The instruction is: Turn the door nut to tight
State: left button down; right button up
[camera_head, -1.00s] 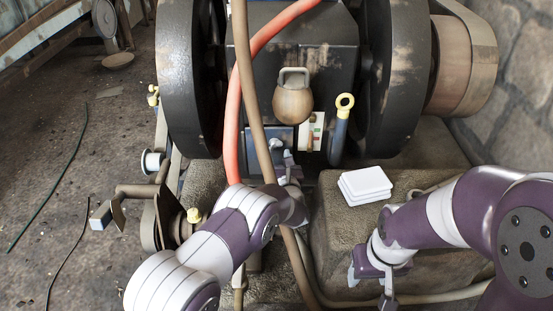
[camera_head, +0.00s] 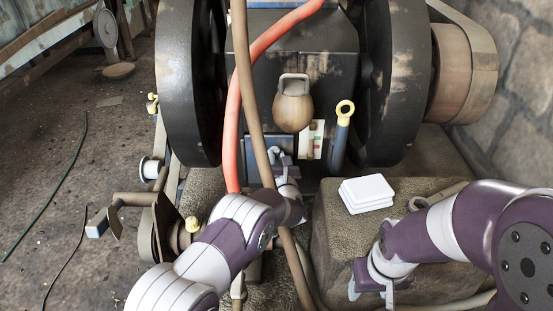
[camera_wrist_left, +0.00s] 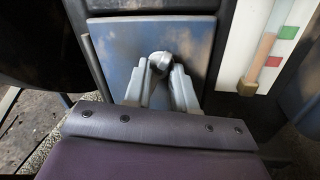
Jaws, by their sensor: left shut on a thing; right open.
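The door nut (camera_wrist_left: 161,62) is a small rounded grey knob on a worn blue-grey door panel (camera_wrist_left: 110,45) of the engine. My left gripper (camera_wrist_left: 160,72) is shut on the nut, with a finger on each side of it. In the head view the blue door (camera_head: 258,146) shows low on the engine front, and my left gripper (camera_head: 281,158) reaches it, its wrist partly covering the panel. The nut is hard to make out there. My right gripper (camera_head: 372,292) is open and empty, pointing down at the lower right by the stone block.
A red hose (camera_head: 233,110) and a brown hose (camera_head: 250,100) hang close to my left wrist. A gauge with red and green marks (camera_wrist_left: 275,50) is right of the door. White pads (camera_head: 366,193) lie on the stone block. Large flywheels (camera_head: 188,80) flank the engine.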

dwell(0.9)
pick_arm(q)
jog(key=c, duration=0.9)
grip_release()
jog(key=shift+f, duration=0.1)
jog(key=shift+c, duration=0.2)
jog(key=s+d+p, duration=0.2)
jog(key=s+p, duration=0.5)
jog(key=s, duration=0.5)
jog(key=shift+s, duration=0.25)
jog(key=shift+d, duration=0.1)
